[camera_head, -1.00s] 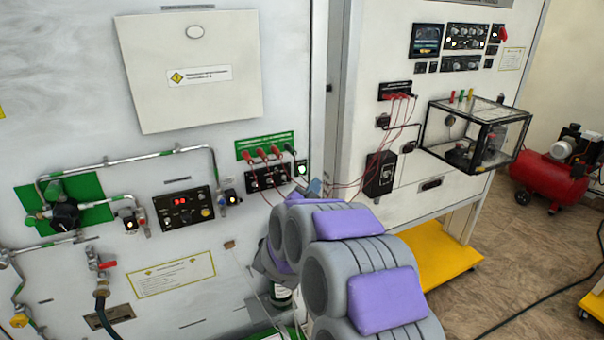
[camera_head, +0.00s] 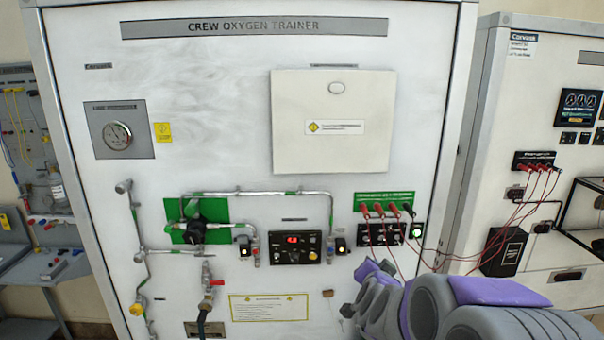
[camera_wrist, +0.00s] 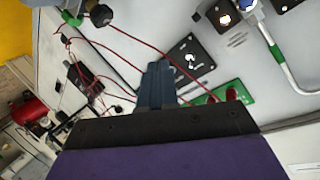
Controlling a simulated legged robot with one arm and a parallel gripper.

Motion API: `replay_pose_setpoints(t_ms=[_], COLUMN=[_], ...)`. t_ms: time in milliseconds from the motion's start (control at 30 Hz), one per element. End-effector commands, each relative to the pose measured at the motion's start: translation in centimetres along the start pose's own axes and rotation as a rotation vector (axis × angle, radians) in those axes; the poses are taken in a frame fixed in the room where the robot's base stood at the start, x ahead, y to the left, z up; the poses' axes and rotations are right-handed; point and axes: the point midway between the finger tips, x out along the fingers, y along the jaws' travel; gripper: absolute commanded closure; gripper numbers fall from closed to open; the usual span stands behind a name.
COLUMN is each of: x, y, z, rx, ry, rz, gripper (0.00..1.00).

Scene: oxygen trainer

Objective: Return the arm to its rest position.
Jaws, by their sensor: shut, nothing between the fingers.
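My arm, grey with purple pads, reaches in from the lower right of the head view. My gripper (camera_head: 368,268) shows there as a small blue-grey tip, just below the row of red plugs (camera_head: 379,208) on the white Crew Oxygen Trainer panel (camera_head: 230,90). In the wrist view my gripper (camera_wrist: 157,82) is shut, its blue-grey fingers together and empty. The wrist view also shows red cables and a green strip beyond the fingers. Whether the fingertips touch the panel cannot be told.
Red cables (camera_head: 460,256) run from the plugs to the second cabinet (camera_head: 540,95) at the right, close to my arm. Pipes and valves (camera_head: 194,222) stand out from the panel's lower left. A grey bench (camera_head: 40,268) is at the far left.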

Motion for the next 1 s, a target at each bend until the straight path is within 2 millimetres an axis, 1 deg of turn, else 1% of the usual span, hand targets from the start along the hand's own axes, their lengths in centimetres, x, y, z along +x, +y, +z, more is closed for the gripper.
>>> replay_pose_setpoints(t_ms=[33, 67, 100, 167, 200, 267, 300, 367, 400, 467, 500, 567, 600, 667, 700, 767, 800, 900, 1000], x=[-1.4, -2.2, -3.4, -5.4, -6.8, -9.1, -10.6, -13.1, -14.8, -17.5, -19.3, -22.2, -24.1, -27.0, -29.0, -31.8, -33.5, -37.1, -39.4], y=[-0.7, -0.9, -1.1, -1.2, -1.2, -0.8, -0.5, 0.3, 0.9, 2.1, 3.0, 4.4, 5.5, 7.3, 8.5, 10.2, 11.3, 13.5, 14.9], z=[1.0, 1.8, 3.1, 4.8, 5.9, 7.6, 8.5, 10.0, 10.8, 11.9, 12.6, 13.5, 14.0, 14.6, 14.8, 15.1, 15.2, 15.1, 15.0], rx=[-0.028, -0.047, -0.075, -0.118, -0.147, -0.194, -0.227, -0.278, -0.311, -0.36, -0.393, -0.443, -0.474, -0.518, -0.546, -0.584, -0.605, -0.643, -0.664], ry=[-0.068, -0.116, -0.182, -0.276, -0.339, -0.433, -0.491, -0.584, -0.642, -0.73, -0.788, -0.873, -0.931, -1.015, -1.069, -1.145, -1.193, -1.284, -1.347], rz=[-0.017, -0.023, -0.029, -0.038, -0.04, -0.039, -0.038, -0.029, -0.021, -0.005, 0.009, 0.033, 0.053, 0.087, 0.112, 0.151, 0.178, 0.234, 0.275], gripper=[1.0, 1.0, 1.0, 1.0, 1.0, 1.0, 1.0, 1.0, 1.0, 1.0, 1.0, 1.0, 1.0, 1.0, 1.0, 1.0, 1.0, 1.0, 1.0])
